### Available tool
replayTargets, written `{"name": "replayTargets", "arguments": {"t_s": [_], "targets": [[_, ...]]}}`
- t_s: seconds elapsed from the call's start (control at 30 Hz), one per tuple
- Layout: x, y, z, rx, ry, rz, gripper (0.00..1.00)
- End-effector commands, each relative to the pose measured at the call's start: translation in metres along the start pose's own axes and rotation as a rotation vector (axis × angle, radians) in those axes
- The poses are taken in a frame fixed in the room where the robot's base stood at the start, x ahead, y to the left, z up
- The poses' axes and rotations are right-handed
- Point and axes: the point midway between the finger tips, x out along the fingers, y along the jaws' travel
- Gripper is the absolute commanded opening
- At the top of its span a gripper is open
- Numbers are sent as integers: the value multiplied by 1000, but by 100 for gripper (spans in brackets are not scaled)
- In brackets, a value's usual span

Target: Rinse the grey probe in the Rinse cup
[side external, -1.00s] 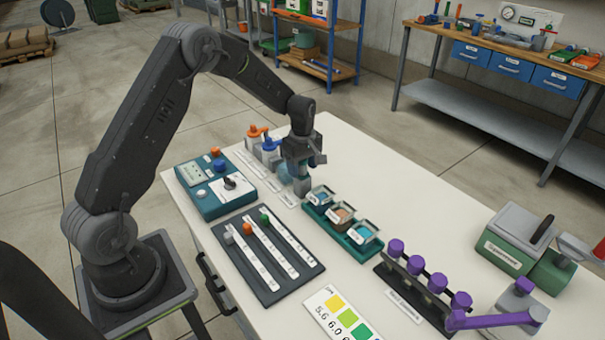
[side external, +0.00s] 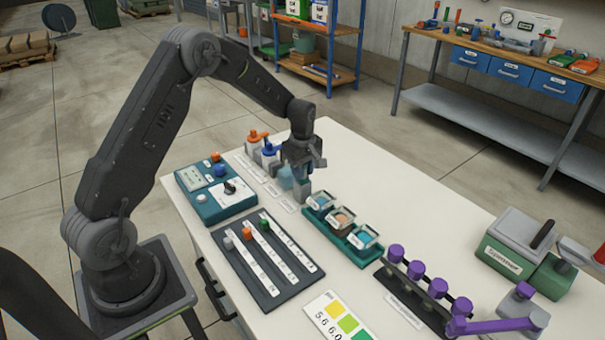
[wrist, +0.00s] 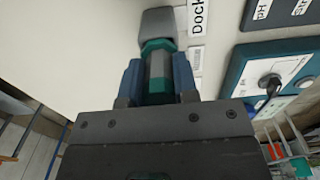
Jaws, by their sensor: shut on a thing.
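My gripper (side external: 301,172) points down near the far side of the white table. In the wrist view my gripper (wrist: 158,82) has its blue fingers shut on the probe (wrist: 159,66), which has a grey body with teal bands. The probe's far end meets a grey block (wrist: 157,22) beside a label reading "Dock"; I cannot tell whether it is seated in it. The block (side external: 303,189) also shows below the gripper in the side view. A green tray (side external: 335,236) to the right holds three square cups; their labels are too small to read, so I cannot tell which is the Rinse cup.
A teal control box (side external: 212,195) and a dark board with sliders (side external: 265,285) lie left and in front. Bottles with orange and blue tops (side external: 262,145) stand behind the gripper. A rack with purple caps (side external: 430,285) stands right. The table's back right is clear.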

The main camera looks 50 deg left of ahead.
Motion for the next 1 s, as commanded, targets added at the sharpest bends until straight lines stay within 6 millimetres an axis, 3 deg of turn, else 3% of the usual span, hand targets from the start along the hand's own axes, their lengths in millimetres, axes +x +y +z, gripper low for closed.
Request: {"name": "replayTargets", "arguments": {"t_s": [0.4,0.6,0.73,1.0], "targets": [[-75,1,0,0,2,5,1],[-100,1,0,0,1,3,1],[-109,0,0,0,1,1,1],[-108,0,-3,-1,0,0,1]]}}
